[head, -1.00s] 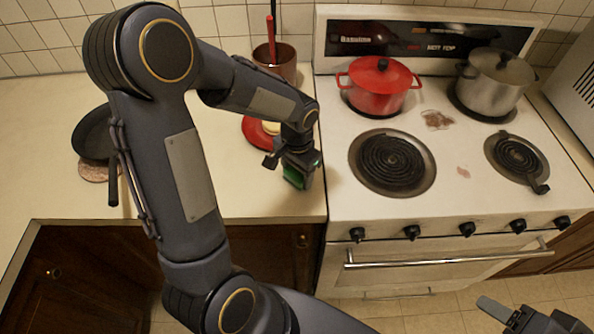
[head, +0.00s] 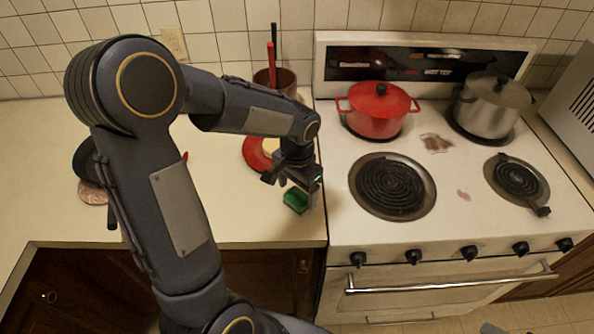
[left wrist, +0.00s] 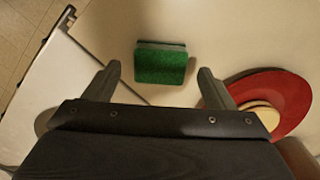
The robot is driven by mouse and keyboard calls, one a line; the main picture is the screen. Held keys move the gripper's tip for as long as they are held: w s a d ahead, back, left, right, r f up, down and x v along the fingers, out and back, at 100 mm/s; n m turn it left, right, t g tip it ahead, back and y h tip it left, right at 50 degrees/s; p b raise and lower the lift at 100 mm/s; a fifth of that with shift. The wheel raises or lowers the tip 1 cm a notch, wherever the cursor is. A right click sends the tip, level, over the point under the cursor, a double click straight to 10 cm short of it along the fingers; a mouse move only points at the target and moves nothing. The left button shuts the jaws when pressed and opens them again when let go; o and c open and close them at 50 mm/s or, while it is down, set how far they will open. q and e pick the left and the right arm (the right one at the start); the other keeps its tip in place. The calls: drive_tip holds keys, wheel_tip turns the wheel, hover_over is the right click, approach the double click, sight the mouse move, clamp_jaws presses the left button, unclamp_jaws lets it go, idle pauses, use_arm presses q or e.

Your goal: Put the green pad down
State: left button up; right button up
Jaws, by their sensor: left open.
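The green pad (head: 296,200) lies on the counter near the stove's left edge. In the left wrist view the green pad (left wrist: 160,65) lies out beyond the fingertips, between their lines, with a darker edge along its far side. My left gripper (head: 292,178) is just above and behind the pad in the head view. Its two fingers (left wrist: 157,82) are spread with nothing between them, apart from the pad. My right gripper (head: 490,328) shows only as a sliver at the bottom edge; its jaws cannot be made out.
A red plate (head: 258,155) with something pale on it is just behind my left gripper. The stove (head: 440,215) borders the counter on the right, with a red pot (head: 377,112) and a steel pot (head: 492,108). A dark pan (head: 86,163) is at left.

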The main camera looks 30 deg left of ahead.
sight(297, 197)
use_arm(q)
wheel_tip(297, 197, up, 9)
drive_tip(key=s+d+n+t+h, duration=0.2)
drive_tip(key=s, duration=0.6)
drive_tip(key=s+d+r+n+t+h, duration=0.1)
drive_tip(key=s+d+n+t, duration=0.1)
drive_tip(key=s, duration=0.6)
drive_tip(key=shift+s+r+n+t+h, duration=0.2)
drive_tip(key=shift+s+n+t+h, duration=0.15)
drive_tip(key=shift+t, duration=0.45)
drive_tip(key=shift+d, duration=0.1)
